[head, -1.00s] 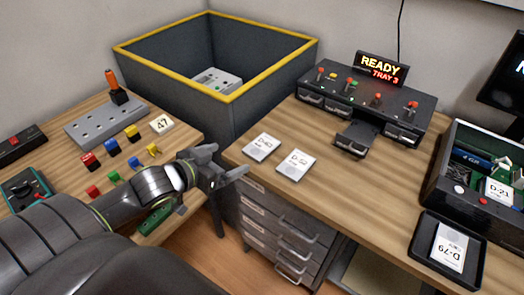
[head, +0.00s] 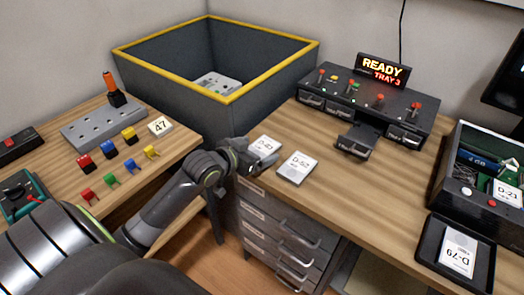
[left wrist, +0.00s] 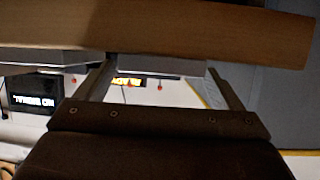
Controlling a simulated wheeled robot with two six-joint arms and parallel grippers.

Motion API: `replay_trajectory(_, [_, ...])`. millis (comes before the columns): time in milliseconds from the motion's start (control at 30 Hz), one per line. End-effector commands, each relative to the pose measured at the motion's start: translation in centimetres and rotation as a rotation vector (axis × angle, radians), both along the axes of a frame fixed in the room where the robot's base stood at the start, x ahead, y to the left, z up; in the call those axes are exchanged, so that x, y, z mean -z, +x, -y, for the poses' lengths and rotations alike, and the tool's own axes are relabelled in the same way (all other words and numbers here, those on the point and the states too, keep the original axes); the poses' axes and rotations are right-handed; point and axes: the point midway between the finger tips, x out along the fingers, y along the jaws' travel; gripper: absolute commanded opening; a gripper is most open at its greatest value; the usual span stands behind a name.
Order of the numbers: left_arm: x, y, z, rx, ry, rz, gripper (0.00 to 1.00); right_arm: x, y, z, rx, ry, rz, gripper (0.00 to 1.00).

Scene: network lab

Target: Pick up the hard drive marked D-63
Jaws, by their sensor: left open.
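Two white hard drives lie flat near the front left edge of the right-hand table. The left drive (head: 265,146) has a label too small to read surely, possibly D-63; my gripper partly covers its near end. The right drive (head: 297,168) seems to read D-52. My left gripper (head: 264,164) is open at the near edge of the left drive. In the left wrist view, its two fingers (left wrist: 160,88) stand apart, with a pale drive edge (left wrist: 165,66) between them. Contact cannot be told. My right gripper is out of view.
A drive marked D-79 (head: 459,250) lies in a black tray (head: 437,262). A D-21 drive (head: 507,192) sits in an open case. A yellow-rimmed bin (head: 170,88) stands behind. A switch console (head: 365,105) is at the back. The table's middle is clear.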

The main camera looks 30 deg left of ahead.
Motion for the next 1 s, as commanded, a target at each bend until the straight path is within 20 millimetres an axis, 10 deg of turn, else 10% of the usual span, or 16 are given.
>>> replay_trajectory(367, [0.43, 1.07, 0.17, 0.000, 0.000, 0.000, 0.88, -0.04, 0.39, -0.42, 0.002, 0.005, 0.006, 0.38])
replay_trajectory(767, [0.42, 1.04, 0.15, 0.000, 0.000, 0.000, 0.35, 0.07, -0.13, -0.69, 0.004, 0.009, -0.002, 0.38])
replay_trajectory(1000, [0.18, 1.06, 0.18, 0.000, 0.001, 0.002, 0.35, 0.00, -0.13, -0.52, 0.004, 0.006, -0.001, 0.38])
